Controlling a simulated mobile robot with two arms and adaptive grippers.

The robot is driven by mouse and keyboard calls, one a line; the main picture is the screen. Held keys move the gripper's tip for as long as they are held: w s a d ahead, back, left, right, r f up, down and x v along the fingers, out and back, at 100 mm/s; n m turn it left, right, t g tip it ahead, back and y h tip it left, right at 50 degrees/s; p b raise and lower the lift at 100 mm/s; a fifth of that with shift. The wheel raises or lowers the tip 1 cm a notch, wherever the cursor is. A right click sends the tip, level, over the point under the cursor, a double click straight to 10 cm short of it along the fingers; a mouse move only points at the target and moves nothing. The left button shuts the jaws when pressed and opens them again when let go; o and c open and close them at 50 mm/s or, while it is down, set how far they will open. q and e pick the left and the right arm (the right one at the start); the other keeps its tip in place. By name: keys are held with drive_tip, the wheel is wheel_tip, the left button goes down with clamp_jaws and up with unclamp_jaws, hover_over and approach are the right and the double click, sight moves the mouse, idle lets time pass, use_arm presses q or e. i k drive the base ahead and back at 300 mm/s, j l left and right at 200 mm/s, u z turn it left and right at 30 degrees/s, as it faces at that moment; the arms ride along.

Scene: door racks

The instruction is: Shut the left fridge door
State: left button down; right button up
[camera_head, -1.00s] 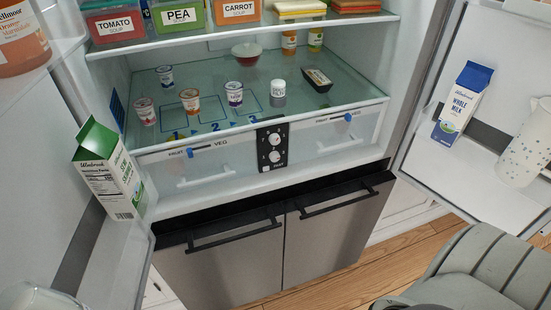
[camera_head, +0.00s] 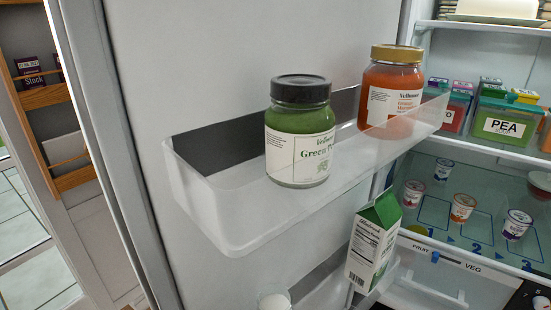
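The left fridge door (camera_head: 225,62) stands open and fills the middle of the head view, its inner side facing me. Its clear upper shelf (camera_head: 215,215) carries a green jar with a black lid (camera_head: 300,135) and an orange jar with a gold lid (camera_head: 390,88). A green and white carton (camera_head: 373,245) stands on a lower door shelf, next to the fridge interior. The door's outer edge (camera_head: 95,120) is on the left. Neither of my grippers shows in this view.
Inside the fridge, small cups (camera_head: 462,208) stand on a glass shelf above the drawers (camera_head: 440,275). Soup tubs such as the pea tub (camera_head: 503,120) sit higher. Left of the door are a wooden rack (camera_head: 45,97) and a tiled floor (camera_head: 40,270).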

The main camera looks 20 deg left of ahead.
sight(171, 99)
drive_tip(key=i+j, duration=0.1)
drive_tip(key=j, duration=0.6)
drive_tip(key=i+j, duration=0.1)
drive_tip(key=j, duration=0.65)
drive_tip(key=i+j+z, duration=0.1)
drive_tip(key=j, duration=0.6)
drive_tip(key=j+z, duration=0.1)
drive_tip(key=z, duration=0.35)
drive_tip(key=j+z, duration=0.1)
drive_tip(key=z, duration=0.35)
drive_tip(key=j+z, duration=0.1)
drive_tip(key=z, duration=0.35)
